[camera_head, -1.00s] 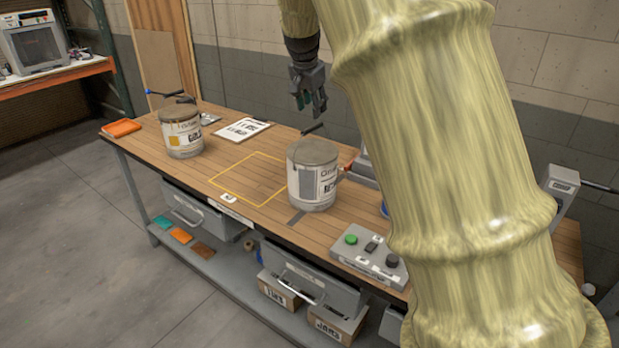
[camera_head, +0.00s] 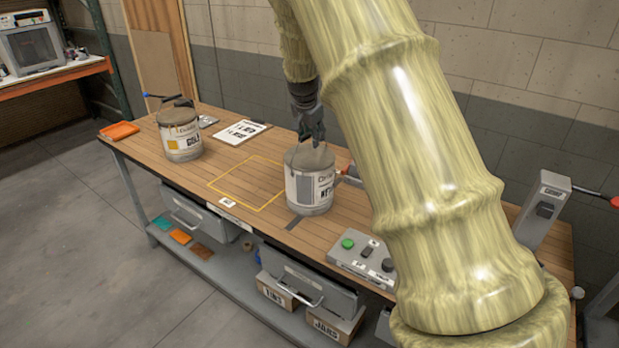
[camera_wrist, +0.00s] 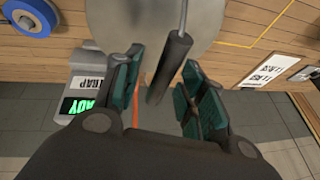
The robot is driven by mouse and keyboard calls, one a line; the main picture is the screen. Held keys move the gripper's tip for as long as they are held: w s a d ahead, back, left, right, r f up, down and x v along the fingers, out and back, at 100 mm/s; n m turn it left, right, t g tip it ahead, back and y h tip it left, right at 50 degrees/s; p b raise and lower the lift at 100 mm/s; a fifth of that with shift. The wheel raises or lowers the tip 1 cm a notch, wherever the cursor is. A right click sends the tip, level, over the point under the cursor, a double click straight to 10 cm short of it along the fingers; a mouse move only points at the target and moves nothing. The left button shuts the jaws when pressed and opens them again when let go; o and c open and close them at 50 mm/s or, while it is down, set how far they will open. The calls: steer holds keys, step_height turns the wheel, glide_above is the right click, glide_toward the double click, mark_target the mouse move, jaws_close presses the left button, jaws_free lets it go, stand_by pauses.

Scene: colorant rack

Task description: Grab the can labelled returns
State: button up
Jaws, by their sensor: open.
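Two grey paint cans stand upright on the wooden bench (camera_head: 222,170). The nearer can (camera_head: 309,188), right of the yellow outlined square, has a white label whose small lettering I cannot read surely. The other can (camera_head: 180,137) stands farther left with a yellow patch on its label. My gripper (camera_head: 311,138) is open, right above the back of the nearer can's lid. In the wrist view the can's lid (camera_wrist: 140,18) is ahead, and its black handle grip (camera_wrist: 170,65) lies between my open fingers (camera_wrist: 160,68), apart from them.
A yellow taped square (camera_head: 247,182) on the bench is empty. A grey button box (camera_head: 361,260) sits at the near right. A paper sheet (camera_head: 241,132) and an orange tray (camera_head: 119,131) lie farther back. A blue ring (camera_wrist: 27,18) shows in the wrist view.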

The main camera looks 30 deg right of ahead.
steer(key=shift+f, duration=0.1)
jaws_close()
stand_by(0.4)
